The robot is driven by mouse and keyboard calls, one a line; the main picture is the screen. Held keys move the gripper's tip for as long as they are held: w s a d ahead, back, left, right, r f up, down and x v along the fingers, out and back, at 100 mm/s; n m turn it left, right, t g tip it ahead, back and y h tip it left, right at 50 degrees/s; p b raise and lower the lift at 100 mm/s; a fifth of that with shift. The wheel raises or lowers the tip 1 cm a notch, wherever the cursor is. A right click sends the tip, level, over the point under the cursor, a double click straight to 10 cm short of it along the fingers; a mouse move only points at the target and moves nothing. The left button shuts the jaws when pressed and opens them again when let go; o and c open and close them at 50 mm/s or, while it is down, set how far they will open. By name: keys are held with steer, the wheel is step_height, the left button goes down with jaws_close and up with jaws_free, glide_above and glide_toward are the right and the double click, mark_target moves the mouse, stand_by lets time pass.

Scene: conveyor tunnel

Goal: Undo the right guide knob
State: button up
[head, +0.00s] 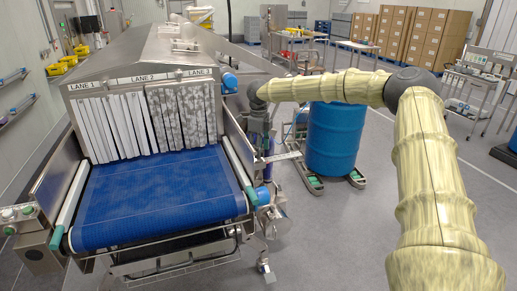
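The conveyor's blue belt (160,195) comes out of a steel tunnel under LANE 1, LANE 2 and LANE 3 labels. The right guide (238,166) is a pale rail with a teal front end along the belt's right edge. I cannot make out the right guide knob; it may be hidden by my gripper or the steel side plate. My gripper (262,149) is dark and points down at the end of my arm, just outside the right side plate. Its fingers are too small and dark to tell whether they are open or touching anything.
A blue drum (333,138) stands on a wheeled base (312,184) right of my gripper. A steel bracket (280,157) juts out near the gripper. A blue cylindrical part (229,82) sits by the tunnel's right side.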

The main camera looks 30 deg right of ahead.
steer(key=shift+a, duration=0.1)
step_height(320, 180, up, 12)
stand_by(0.7)
